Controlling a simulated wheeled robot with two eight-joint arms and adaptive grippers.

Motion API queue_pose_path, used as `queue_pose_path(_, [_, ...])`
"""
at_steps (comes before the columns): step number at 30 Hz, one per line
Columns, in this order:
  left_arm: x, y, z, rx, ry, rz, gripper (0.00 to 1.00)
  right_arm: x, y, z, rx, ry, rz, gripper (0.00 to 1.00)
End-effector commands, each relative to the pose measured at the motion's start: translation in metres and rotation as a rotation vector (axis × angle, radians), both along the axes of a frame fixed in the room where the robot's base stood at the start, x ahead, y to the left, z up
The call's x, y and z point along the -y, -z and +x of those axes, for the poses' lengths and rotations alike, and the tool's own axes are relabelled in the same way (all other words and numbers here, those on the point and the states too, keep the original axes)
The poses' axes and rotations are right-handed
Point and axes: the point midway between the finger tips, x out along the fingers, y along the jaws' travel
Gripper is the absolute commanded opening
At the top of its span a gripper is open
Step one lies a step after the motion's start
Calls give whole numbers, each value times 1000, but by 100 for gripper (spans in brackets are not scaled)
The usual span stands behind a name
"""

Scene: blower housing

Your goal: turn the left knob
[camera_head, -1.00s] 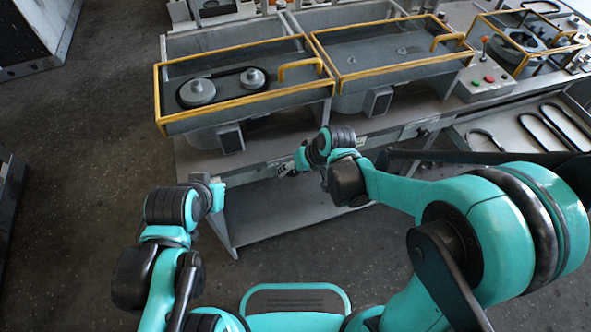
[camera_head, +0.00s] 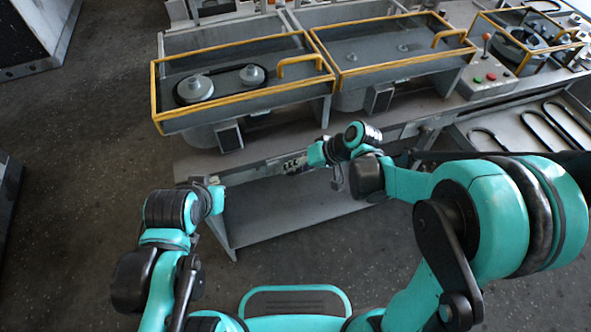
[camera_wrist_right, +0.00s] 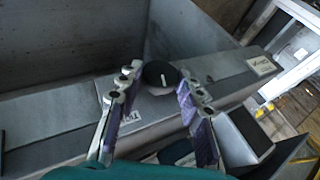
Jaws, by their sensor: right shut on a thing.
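A round black knob (camera_wrist_right: 160,74) with a white pointer line stands on a grey panel in the right wrist view. My right gripper (camera_wrist_right: 156,82) has one finger on each side of the knob and is shut on it. The pointer line is close to upright in that view. In the head view my right arm reaches to the front edge of the workbench, and its fingers and the knob are too small or hidden to make out. My left gripper (camera_head: 214,195) is at the lower left, in front of the bench, away from the knob. Its jaws cannot be made out.
The grey workbench (camera_head: 190,168) carries two yellow-framed housings (camera_head: 160,95) (camera_head: 390,62). The left one holds two pulleys and a belt. A control box (camera_head: 487,80) with buttons and a lever stands at right. A tray of belts (camera_head: 490,135) lies beside it. Floor is clear at left.

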Motion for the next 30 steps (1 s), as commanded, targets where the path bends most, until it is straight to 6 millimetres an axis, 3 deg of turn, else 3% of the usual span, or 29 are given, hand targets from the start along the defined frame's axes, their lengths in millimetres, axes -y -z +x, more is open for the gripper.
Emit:
queue_pose_path(6, [0,11,0,0,0,0,0,5,5,3,-62,5,195,7])
queue_pose_path(18, [0,12,0,0,0,0,0,7,8,3,-169,2,523,7])
queue_pose_path(30, [0,12,0,0,0,0,0,7,10,3,-227,0,698,7])
